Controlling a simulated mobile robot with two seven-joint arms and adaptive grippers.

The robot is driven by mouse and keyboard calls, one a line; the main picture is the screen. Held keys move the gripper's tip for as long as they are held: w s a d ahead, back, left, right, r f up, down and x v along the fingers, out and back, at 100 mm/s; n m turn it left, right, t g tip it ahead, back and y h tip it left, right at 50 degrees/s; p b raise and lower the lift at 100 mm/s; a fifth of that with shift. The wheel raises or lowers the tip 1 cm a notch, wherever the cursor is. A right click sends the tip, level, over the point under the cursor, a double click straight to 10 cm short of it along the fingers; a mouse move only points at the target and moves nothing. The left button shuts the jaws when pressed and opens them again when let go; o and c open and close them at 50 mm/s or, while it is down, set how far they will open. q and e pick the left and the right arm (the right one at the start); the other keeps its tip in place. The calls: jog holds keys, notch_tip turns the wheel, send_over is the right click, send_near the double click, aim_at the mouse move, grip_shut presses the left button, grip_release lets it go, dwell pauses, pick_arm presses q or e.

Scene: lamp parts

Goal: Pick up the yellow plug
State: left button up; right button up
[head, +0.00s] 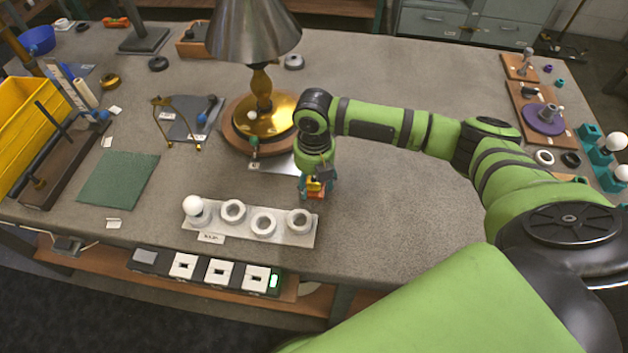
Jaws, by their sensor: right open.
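A small yellow piece (313,186), which looks like the yellow plug, shows at the tip of my right arm. My right gripper (318,188) points down over the table just behind the right end of the white socket strip. It is open, with the yellow piece between or right by its fingers. Some orange-red shows just below the yellow. The gripper hides part of this spot, so I cannot tell whether the fingers touch the plug. My left gripper is not in view.
The white strip (262,239) holds several ring sockets and a white bulb (193,204) at its left end. A lamp with a metal shade (252,32) and brass base (262,120) stands close behind my gripper. A green mat (118,181) lies left. The table right of the gripper is clear.

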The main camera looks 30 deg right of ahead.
jog(key=shift+c, duration=0.4)
jog(key=c, duration=1.1)
jog(key=shift+w+r, duration=0.15)
jog(key=shift+r, duration=0.6)
notch_tip(320, 180, up, 3)
jog(key=shift+f+b, duration=0.1)
jog(key=shift+b, duration=0.55)
grip_shut()
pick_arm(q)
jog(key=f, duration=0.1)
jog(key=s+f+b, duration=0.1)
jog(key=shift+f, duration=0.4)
pick_arm(e)
jog(key=s+d+r, duration=0.4)
jog(key=s+r, duration=0.2)
jog(key=s, duration=0.5)
jog(key=shift+d+r, duration=0.25)
jog(key=shift+r, duration=0.15)
